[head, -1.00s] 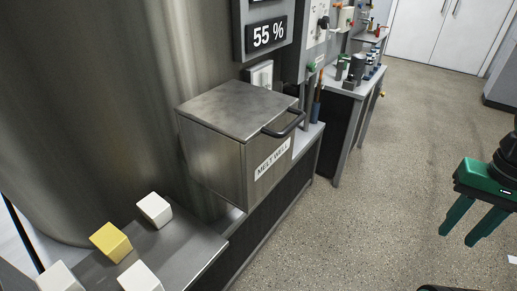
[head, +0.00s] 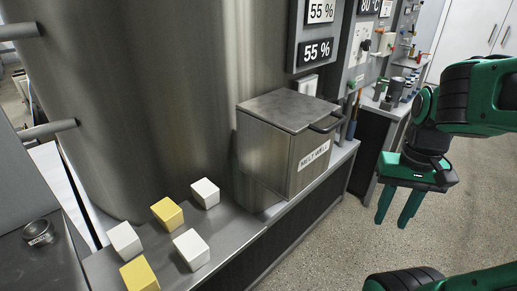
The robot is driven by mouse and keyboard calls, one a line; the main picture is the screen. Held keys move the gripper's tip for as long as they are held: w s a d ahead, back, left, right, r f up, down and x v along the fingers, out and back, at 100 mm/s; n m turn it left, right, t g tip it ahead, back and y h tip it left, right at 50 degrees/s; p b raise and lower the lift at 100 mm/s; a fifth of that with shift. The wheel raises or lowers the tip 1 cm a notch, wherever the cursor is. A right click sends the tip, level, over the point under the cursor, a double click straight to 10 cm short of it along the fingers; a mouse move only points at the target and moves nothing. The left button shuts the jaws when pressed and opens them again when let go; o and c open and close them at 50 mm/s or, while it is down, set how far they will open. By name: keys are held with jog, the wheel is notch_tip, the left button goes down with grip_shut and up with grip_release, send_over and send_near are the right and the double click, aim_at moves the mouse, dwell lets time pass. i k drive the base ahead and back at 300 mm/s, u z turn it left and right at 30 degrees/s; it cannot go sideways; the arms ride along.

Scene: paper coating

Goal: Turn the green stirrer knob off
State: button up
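My gripper (head: 391,222) hangs at the right over the open floor, fingers pointing down and apart, with nothing between them. A small green part (head: 352,84) shows low on the grey control panel (head: 362,62), behind the melt well; it is too small to tell whether it is the stirrer knob or how it is turned. My gripper is well apart from it, nearer the camera and to the right. A dark round knob (head: 38,231) with an unreadable label sits on a metal housing at the lower left.
The lidded melt well (head: 290,150) stands on the steel bench against the large tank (head: 150,90). White and yellow cubes (head: 166,213) lie on the bench's near end. Displays (head: 317,50) read 55 %. A farther bench (head: 388,108) holds small items. The floor (head: 335,250) at right is clear.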

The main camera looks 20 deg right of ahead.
aim_at(351, 84)
jog(key=u, duration=2.35)
jog(key=k, duration=1.55)
jog(key=z, duration=1.95)
jog(key=i, duration=1.05)
jog(key=u, duration=0.05)
